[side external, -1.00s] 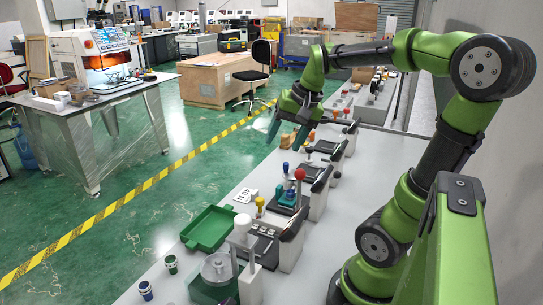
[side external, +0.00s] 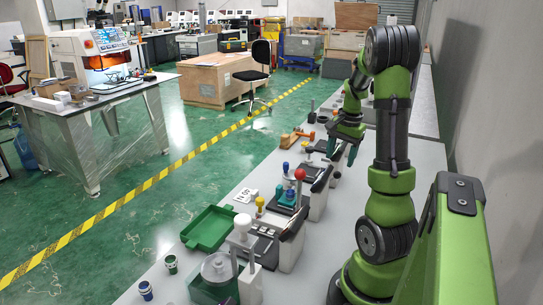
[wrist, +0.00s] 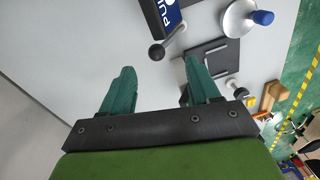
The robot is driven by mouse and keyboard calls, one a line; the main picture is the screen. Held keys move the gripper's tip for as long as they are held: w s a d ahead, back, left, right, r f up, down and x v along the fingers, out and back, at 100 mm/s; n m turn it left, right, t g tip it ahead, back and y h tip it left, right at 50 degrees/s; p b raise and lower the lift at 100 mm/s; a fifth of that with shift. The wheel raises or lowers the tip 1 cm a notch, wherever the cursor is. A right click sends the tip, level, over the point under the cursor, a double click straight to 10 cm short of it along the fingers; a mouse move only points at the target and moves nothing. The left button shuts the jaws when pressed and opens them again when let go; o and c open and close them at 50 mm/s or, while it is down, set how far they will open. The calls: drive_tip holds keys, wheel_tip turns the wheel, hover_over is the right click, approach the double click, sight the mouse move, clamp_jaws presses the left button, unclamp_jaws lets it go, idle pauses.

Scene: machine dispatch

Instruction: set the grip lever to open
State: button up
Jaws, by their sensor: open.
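My gripper (side external: 343,150) is open and empty above the right part of the long grey bench. In the wrist view its teal fingers (wrist: 159,68) are spread apart. Just beyond the fingertips is a lever with a black ball knob (wrist: 156,54), beside a dark box with a blue "PU" label (wrist: 170,14); the rest of the word is cut off. I see no contact between fingers and lever. Several other levers stand along the bench, including one with a red ball knob (side external: 299,174) and a white handle (side external: 243,222). I cannot tell which is the grip lever.
A white disc (wrist: 236,20) with a blue knob (wrist: 263,17) and a dark plate (wrist: 203,58) lie near the lever. A green tray (side external: 208,229) and small cups (side external: 171,264) are on the nearer bench. A wall runs along the right.

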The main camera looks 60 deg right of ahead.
sight(336, 174)
drive_tip(key=f, duration=0.7)
drive_tip(key=shift+w+f, duration=0.15)
drive_tip(key=shift+w, duration=0.2)
